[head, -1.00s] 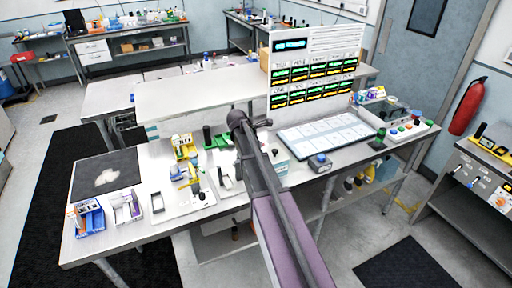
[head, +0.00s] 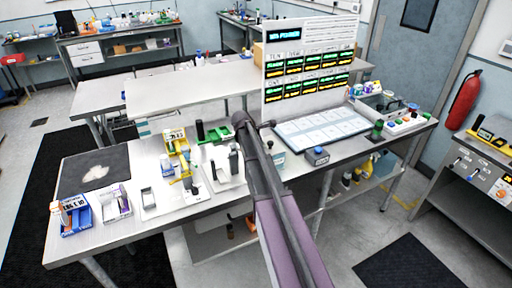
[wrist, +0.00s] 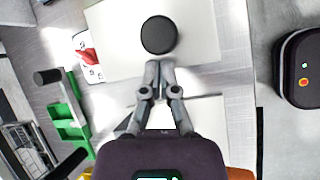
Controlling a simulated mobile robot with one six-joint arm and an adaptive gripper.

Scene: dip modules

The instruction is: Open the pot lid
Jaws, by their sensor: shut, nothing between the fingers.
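A round black top (wrist: 159,35), seen from above, sits on a pale flat sheet or tray (wrist: 205,35) in the wrist view. It may be the pot lid, but I cannot tell for sure. My gripper (wrist: 160,66) is shut and empty, with its fingertips just below the black disc in the picture. I cannot tell whether they touch it or how high they are. In the head view my arm crosses the workbench, and I cannot make out the gripper or the pot clearly.
A green fixture (wrist: 66,125) stands left of my gripper in the wrist view. A dark rounded device (wrist: 300,70) is at the right. In the head view, the bench (head: 130,215) holds a yellow device (head: 177,142), small boxes and a display board (head: 310,60).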

